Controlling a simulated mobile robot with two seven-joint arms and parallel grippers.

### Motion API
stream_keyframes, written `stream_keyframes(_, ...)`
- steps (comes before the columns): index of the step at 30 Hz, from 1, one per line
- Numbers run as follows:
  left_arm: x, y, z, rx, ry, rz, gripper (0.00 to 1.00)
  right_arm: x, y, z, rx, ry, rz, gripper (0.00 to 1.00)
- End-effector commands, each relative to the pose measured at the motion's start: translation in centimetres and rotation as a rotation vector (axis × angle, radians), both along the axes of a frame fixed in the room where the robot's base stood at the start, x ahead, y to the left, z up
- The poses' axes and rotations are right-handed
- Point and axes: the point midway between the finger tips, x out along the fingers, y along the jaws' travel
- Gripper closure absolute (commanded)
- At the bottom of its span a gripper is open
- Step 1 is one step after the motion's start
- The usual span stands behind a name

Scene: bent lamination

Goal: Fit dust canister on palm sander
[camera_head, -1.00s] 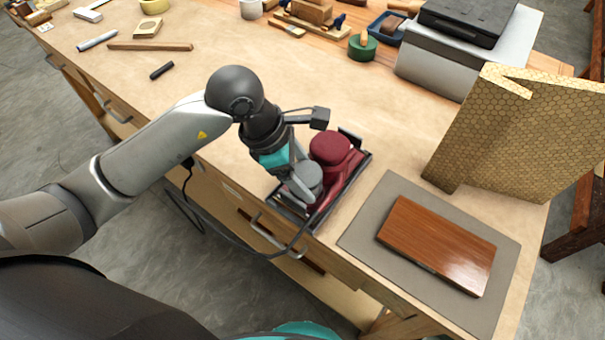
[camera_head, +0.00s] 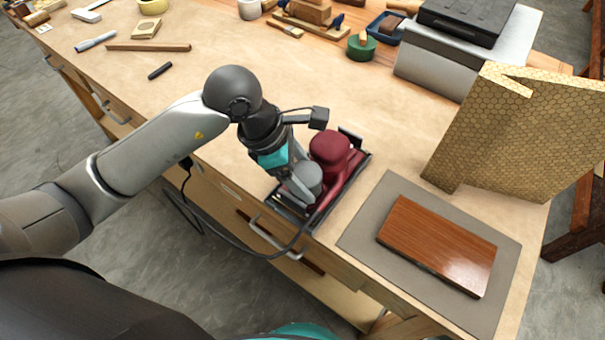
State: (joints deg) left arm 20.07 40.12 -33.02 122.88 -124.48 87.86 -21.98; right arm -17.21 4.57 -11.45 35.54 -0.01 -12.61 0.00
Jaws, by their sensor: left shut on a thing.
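The palm sander (camera_head: 329,150) is dark red with a rounded top. It sits in a black tray-like holder (camera_head: 352,183) near the front edge of the workbench. The dust canister (camera_head: 307,178) is a grey cylinder at the near-left end of the sander. My left gripper (camera_head: 299,184) is shut on the canister from above and left, and partly hides it. The canister is close against the sander's red body; whether the two are joined cannot be told. My right gripper is not in view.
A grey mat (camera_head: 369,231) with a brown wooden board (camera_head: 437,245) lies to the right. A gold honeycomb-patterned stand (camera_head: 515,135) is behind it. A black cable hangs over the bench's front edge. Tools lie at the back.

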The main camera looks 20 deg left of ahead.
Motion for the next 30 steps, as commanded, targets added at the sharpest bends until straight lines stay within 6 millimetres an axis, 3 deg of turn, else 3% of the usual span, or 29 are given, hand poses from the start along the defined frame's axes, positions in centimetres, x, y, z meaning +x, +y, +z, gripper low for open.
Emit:
stream_keyframes(1,-1.17,0.27,-1.88,0.022,0.056,0.001,0.60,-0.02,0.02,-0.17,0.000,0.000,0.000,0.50)
stream_keyframes(9,-1.17,0.28,-1.88,0.022,0.056,0.001,0.60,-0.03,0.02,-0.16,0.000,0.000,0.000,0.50)
stream_keyframes(10,-1.16,0.28,-1.88,0.022,0.056,0.001,0.23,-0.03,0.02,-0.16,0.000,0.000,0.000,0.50)
stream_keyframes(16,-1.16,0.30,-1.89,0.023,0.056,0.001,0.00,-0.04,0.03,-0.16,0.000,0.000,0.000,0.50)
stream_keyframes(21,-1.14,0.31,-1.89,0.024,0.055,0.001,0.00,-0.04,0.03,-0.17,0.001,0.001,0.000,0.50)
stream_keyframes(22,-1.16,0.33,-1.91,0.024,0.056,0.001,0.17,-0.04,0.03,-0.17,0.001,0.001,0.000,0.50)
stream_keyframes(26,-1.16,0.33,-1.91,0.024,0.056,0.002,0.04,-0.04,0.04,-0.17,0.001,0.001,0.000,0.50)
stream_keyframes(30,-1.15,0.34,-1.92,0.024,0.056,0.002,0.04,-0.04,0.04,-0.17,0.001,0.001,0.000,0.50)
